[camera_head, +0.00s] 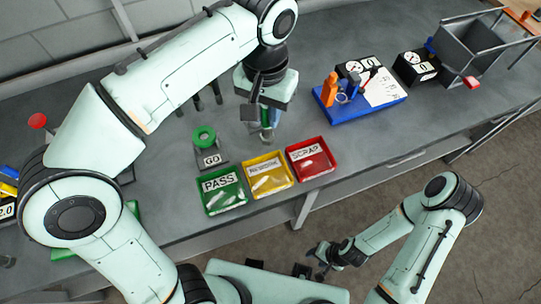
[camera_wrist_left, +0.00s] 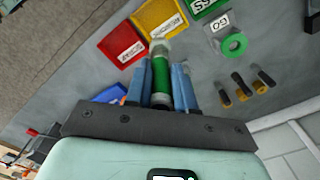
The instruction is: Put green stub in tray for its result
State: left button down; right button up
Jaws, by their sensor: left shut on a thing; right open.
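My left gripper (camera_head: 267,128) is shut on the green stub (camera_wrist_left: 161,78), which sits upright between its blue fingers in the left wrist view, with a pale end sticking out beyond them. In the head view the gripper is above the bench, just behind the yellow and red trays; the stub is mostly hidden there. The green PASS tray (camera_head: 211,210), the yellow tray (camera_head: 249,194) and the red SCRAP tray (camera_head: 330,167) stand in a row at the bench's front edge, with small pale pieces in them. My right gripper (camera_head: 318,255) is open and empty, off the bench's front.
A green ring on a GO gauge (camera_head: 213,158) stands behind the PASS tray. A blue board (camera_head: 386,109) with tools and a dial lies to the right. A grey bin (camera_head: 466,47) is at the far right. Dark pegs (camera_wrist_left: 240,87) stand behind the gauge.

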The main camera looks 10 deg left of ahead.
pick_arm(q)
notch_tip(320, 180, down, 19)
jog(key=b, duration=0.3)
jog(key=shift+s, duration=0.2)
pick_arm(e)
jog(key=s+f, duration=0.3)
jog(key=f, duration=0.2)
jog(key=shift+s, duration=0.25)
pick_arm(q)
jog(key=shift+f+b, duration=0.1)
jog(key=shift+b, duration=0.2)
jog(key=shift+f, duration=0.15)
jog(key=c, duration=1)
grip_release()
jog(key=shift+o, duration=0.2)
